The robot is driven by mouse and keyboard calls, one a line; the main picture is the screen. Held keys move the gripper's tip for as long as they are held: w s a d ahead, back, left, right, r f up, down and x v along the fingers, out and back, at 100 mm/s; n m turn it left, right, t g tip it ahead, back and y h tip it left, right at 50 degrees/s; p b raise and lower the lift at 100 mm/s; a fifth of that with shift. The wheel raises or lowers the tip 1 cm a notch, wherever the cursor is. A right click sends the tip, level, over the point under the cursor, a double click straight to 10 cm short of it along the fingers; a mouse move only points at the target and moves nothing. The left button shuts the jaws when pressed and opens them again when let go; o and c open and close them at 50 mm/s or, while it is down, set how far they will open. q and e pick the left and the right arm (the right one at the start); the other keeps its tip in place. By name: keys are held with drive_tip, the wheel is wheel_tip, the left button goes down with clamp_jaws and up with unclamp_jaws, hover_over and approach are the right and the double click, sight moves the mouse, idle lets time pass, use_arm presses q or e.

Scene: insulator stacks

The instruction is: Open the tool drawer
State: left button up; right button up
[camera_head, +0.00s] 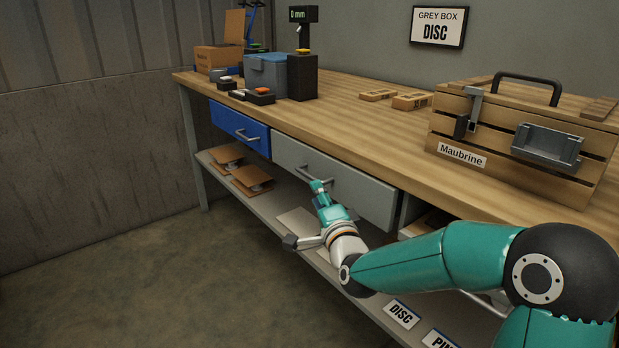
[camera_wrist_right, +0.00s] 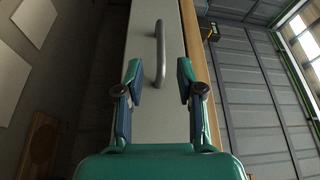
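A grey drawer (camera_head: 355,190) with a bar handle is set under the bench top and looks shut. A blue drawer (camera_head: 228,119) with a bar handle (camera_head: 247,136) is to its left and also looks shut. Neither bears a readable label. My right gripper (camera_head: 319,187) is at the grey drawer's handle. In the right wrist view my right gripper (camera_wrist_right: 159,80) is open, fingers apart, and the grey handle (camera_wrist_right: 160,50) runs up from between the fingertips in the picture. I cannot tell whether they touch it. My left gripper is out of view.
The wooden bench (camera_head: 350,118) carries a slatted Maubrine crate (camera_head: 560,185), a blue-grey box (camera_head: 266,75) and a black gauge stand (camera_head: 302,77). A lower shelf (camera_head: 285,215) holds brown boards. The floor (camera_head: 150,270) at left is clear.

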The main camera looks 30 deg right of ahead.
sight(308, 174)
drive_tip(key=x, duration=0.8)
drive_tip(key=shift+w, duration=0.4)
clamp_jaws()
drive_tip(key=shift+d, duration=0.1)
